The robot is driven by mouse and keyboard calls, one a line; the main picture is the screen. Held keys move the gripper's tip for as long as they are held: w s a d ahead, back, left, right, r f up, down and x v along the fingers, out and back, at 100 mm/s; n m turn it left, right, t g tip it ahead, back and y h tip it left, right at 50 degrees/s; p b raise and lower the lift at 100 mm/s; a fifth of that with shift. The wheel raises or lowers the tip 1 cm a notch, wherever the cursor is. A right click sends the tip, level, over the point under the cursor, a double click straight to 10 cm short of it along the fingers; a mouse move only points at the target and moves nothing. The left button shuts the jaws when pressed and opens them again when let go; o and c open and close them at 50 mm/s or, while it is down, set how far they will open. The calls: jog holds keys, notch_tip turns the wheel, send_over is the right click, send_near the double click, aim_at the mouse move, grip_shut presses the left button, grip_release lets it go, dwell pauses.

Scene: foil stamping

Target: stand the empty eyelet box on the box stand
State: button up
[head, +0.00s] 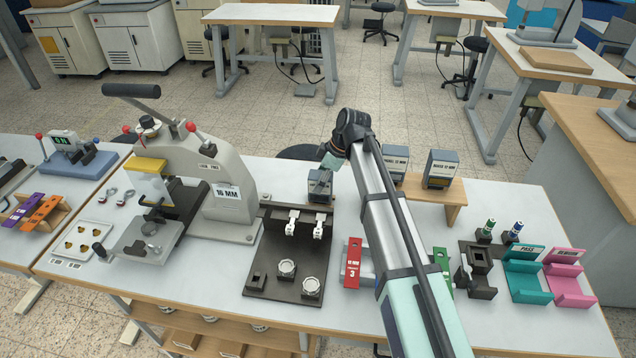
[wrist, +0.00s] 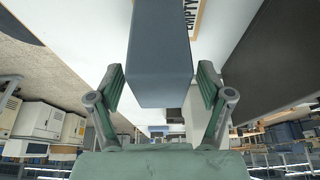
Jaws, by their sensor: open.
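A blue-grey box (head: 320,187) stands on the table behind the dark fixture, just below my gripper (head: 328,165). In the wrist view the same box (wrist: 160,60) lies between the two open fingers of my gripper (wrist: 158,90), with a gap visible on each side. An "EMPTY" label (wrist: 192,14) shows beside the box there. The wooden box stand (head: 453,196) is to the right, partly hidden by my arm. It carries two similar boxes, one at the left (head: 396,160) and one at the right (head: 441,168).
A dark fixture (head: 285,250) is in front of the box. The grey press (head: 225,180) stands to its left. A red holder (head: 352,262) is by my arm. Teal (head: 527,273) and pink (head: 568,278) holders stand at the right. The table right of the stand is clear.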

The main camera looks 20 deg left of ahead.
jog(key=shift+v, duration=2.7)
jog(key=shift+a, duration=0.1)
jog(key=x, duration=0.7)
jog(key=shift+f, duration=0.3)
jog(key=shift+r+p, duration=0.3)
jog(key=shift+r, duration=0.35)
